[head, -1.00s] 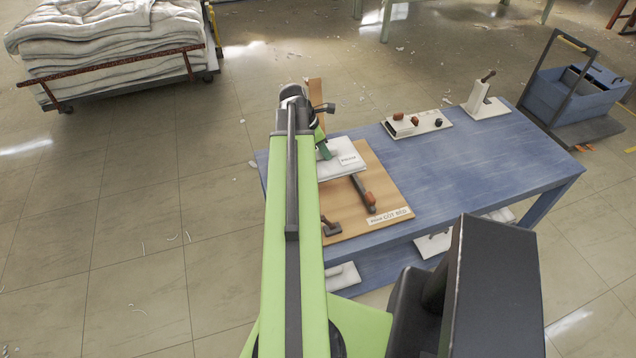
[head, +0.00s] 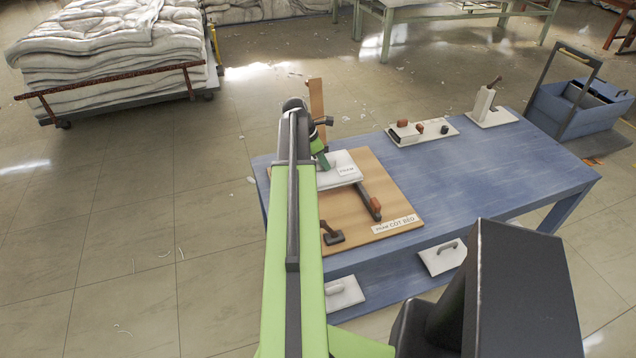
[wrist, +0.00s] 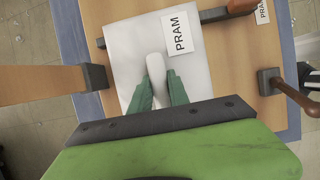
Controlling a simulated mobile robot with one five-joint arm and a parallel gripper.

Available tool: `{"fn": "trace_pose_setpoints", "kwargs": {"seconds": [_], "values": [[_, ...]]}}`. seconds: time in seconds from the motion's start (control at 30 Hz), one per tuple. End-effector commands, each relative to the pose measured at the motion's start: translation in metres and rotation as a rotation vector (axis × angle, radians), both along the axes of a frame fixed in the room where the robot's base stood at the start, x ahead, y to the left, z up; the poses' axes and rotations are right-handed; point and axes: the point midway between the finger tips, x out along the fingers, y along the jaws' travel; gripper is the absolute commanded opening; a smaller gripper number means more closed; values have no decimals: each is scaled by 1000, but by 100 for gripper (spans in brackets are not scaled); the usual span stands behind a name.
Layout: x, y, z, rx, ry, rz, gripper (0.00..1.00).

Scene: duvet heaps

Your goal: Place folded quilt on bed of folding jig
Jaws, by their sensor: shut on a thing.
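A white flat plate labelled PRAM (wrist: 120,45) has a white handle (wrist: 155,66) on top. My gripper (wrist: 160,80) is shut on that handle; its green fingers sit on either side of it. In the head view my gripper (head: 323,160) holds the plate (head: 340,168) over the back left part of the wooden jig board (head: 385,190). I cannot tell whether the plate touches the board. Folded white quilts (head: 115,65) lie stacked on a cart at the upper left. My arm hides the board's left side.
The board lies on a blue table (head: 480,165). It carries an upright wooden strip (head: 316,98), a dark clamp (head: 333,236) and an orange-ended bar (head: 368,200). White blocks (head: 487,104) stand at the back. Handled plates (head: 442,258) lie on the shelf below.

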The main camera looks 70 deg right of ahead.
Motion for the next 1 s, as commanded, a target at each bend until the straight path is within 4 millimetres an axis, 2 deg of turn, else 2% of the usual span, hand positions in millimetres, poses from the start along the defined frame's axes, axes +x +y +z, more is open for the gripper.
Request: {"fn": "trace_pose_setpoints", "kwargs": {"seconds": [0.03,0.3,0.57,0.8,0.93,0.97,1.0], "values": [[6,5,-9,0,1,1,0],[15,11,-13,0,0,-1,0],[15,11,-54,0,0,0,0],[15,11,-50,0,0,0,0],[15,11,-54,0,0,1,0],[16,11,-54,0,0,1,23],[16,11,-53,0,0,1,28]]}}
